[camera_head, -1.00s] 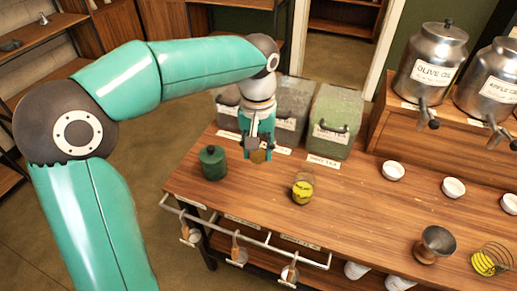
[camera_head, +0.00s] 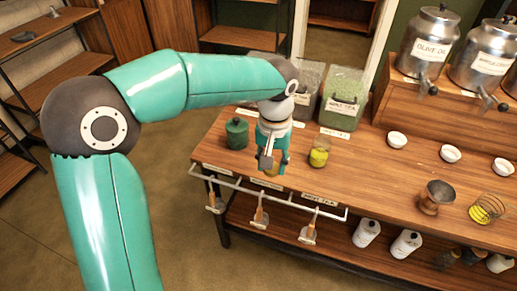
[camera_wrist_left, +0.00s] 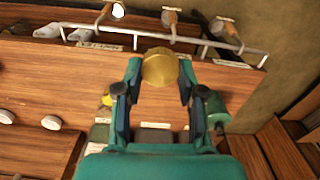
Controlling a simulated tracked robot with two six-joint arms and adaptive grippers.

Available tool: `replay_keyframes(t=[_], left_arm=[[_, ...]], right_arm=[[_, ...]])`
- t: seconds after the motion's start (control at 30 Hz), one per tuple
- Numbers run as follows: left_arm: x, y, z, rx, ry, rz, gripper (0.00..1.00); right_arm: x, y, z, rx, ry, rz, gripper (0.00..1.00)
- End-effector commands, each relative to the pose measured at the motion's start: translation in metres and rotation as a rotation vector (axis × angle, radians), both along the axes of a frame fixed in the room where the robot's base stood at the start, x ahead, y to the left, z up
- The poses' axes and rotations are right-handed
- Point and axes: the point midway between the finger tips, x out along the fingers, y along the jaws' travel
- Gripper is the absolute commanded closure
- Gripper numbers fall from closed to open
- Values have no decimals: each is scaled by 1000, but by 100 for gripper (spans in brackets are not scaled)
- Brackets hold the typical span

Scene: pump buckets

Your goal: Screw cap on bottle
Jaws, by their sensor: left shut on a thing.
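My left gripper (camera_head: 272,162) points down near the table's front edge. It is shut on a round, gold-brown cap (camera_wrist_left: 160,67), which shows between the fingertips in the wrist view. In the head view only part of the cap shows below the fingers. A small clear bottle (camera_head: 319,158) with yellow contents stands upright on the table, right of the gripper and a little apart from it. Its yellow part also shows at the left finger in the wrist view (camera_wrist_left: 106,100), partly hidden. My right gripper is not in view.
A green lidded jar (camera_head: 237,133) stands left of the gripper. Tea bins (camera_head: 342,98) stand behind. A rail (camera_head: 270,190) with hanging scoops runs along the front edge. White bowls (camera_head: 397,139), a metal cup (camera_head: 435,197) and steel dispensers (camera_head: 430,45) are to the right.

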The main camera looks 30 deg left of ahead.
Motion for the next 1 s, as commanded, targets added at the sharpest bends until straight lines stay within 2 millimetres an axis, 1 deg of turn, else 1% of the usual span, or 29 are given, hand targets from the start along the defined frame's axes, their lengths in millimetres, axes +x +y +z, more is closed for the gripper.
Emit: replay_keyframes(t=[0.03,0.27,0.6,0.7,0.77,1.0], left_arm=[[2,-11,-12,2,5,-29,72],[12,-59,-64,5,4,-148,72],[25,-135,-149,-2,4,-315,72],[32,-149,-162,-4,1,-336,72],[35,-153,-166,-5,-1,-339,72],[38,-156,-168,-5,-1,-340,72]], right_arm=[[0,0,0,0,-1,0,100],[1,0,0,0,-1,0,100],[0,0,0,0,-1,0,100],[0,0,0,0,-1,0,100],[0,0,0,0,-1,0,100],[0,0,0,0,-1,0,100]])
